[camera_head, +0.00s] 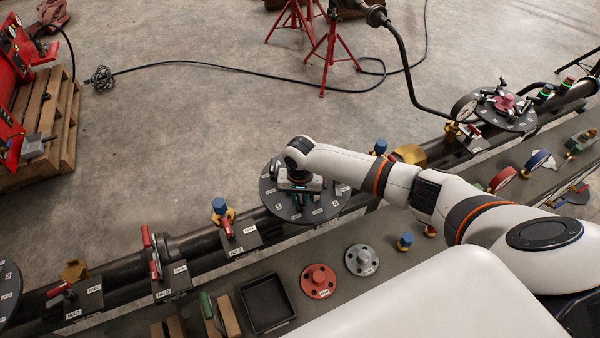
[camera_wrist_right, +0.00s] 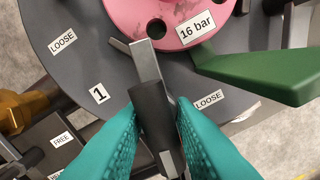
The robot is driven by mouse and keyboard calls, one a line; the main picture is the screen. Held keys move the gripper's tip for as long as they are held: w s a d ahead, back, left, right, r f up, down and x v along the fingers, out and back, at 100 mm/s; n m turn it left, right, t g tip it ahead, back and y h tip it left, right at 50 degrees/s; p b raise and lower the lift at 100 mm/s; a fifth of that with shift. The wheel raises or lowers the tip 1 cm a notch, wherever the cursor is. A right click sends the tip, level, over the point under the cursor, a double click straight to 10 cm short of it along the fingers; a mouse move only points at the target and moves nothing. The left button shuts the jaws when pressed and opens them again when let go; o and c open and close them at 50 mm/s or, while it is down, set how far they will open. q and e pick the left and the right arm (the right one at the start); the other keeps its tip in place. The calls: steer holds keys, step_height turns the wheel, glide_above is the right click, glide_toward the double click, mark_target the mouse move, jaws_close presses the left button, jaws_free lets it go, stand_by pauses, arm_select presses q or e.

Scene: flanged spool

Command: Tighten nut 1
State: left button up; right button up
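In the right wrist view, a lever (camera_wrist_right: 146,66) with a bare grey metal bar and a black grip lies over the dark round plate (camera_wrist_right: 62,62), beside the label "1". My right gripper (camera_wrist_right: 155,108) has its teal fingers close on both sides of the black grip and looks shut on it. The lever's inner end reaches the edge of a pink flange (camera_wrist_right: 170,12) marked "16 bar". "LOOSE" labels sit on both sides of it. In the head view my right gripper (camera_head: 299,196) is over the round plate (camera_head: 331,208), and the arm hides part of it. My left gripper is out of view.
A green handle (camera_wrist_right: 262,75) crosses the right of the wrist view. In the head view a black tray (camera_head: 268,303), a red flange (camera_head: 318,281) and a grey flange (camera_head: 362,259) lie on the bench. Valves line the pipe to the left.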

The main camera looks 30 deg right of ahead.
mark_target(300, 196)
steer(key=shift+r+m+p, duration=0.3)
steer(key=shift+m+p, duration=0.1)
steer(key=shift+m, duration=0.3)
steer(key=shift+f+m, duration=0.3)
steer(key=shift+m, duration=0.3)
steer(key=shift+n, duration=1.1)
step_height(300, 196, up, 7)
steer(key=shift+r, duration=0.1)
